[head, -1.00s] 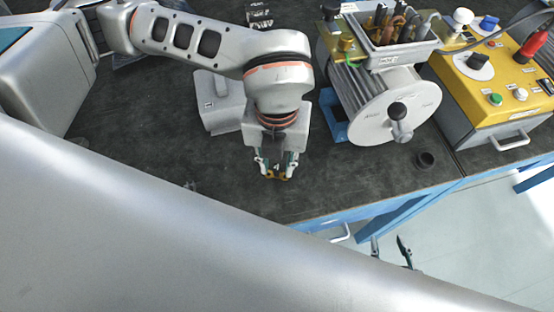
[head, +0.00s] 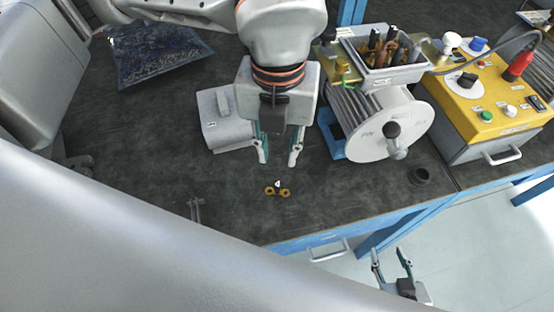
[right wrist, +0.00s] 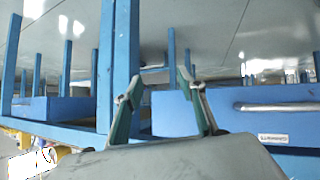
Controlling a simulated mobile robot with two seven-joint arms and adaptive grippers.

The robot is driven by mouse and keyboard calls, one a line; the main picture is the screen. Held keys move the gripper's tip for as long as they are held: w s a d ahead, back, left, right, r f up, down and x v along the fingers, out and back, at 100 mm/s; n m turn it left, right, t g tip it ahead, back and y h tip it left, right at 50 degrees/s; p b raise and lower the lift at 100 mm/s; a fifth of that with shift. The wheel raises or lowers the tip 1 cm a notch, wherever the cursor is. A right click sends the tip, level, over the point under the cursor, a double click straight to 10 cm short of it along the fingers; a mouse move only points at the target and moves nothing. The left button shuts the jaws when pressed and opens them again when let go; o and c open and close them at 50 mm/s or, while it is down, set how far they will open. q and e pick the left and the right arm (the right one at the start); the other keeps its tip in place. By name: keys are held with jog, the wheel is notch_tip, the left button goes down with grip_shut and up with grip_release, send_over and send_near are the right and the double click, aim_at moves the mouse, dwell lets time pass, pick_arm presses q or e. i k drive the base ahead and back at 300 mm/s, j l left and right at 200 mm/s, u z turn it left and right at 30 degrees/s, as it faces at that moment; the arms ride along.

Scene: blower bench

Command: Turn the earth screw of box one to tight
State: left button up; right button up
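An open grey terminal box (head: 388,75) with several copper and dark leads sits on top of the grey motor with a round white end cover (head: 375,137). A small brass fitting (head: 342,66) stands at its left side; I cannot tell whether it is the earth screw or how tight it is. My left gripper (head: 278,161) is open and empty above the bench, left of the motor. A small brass link (head: 284,193) with a tag reading 4 lies below its fingertips, apart from them. My right gripper (head: 390,258) is open and empty beyond the bench's front edge; its fingers also show in the right wrist view (right wrist: 158,85).
A grey labelled box (head: 222,125) stands behind the left gripper. A yellow control box (head: 485,112) with knobs stands at right. A dark cup (head: 420,176) is near the front edge. The front middle of the bench is mostly clear.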

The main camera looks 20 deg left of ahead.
aim_at(342, 64)
jog(key=k+l, duration=0.2)
jog(key=k, duration=0.3)
jog(key=k+l, duration=0.2)
jog(key=k, duration=0.25)
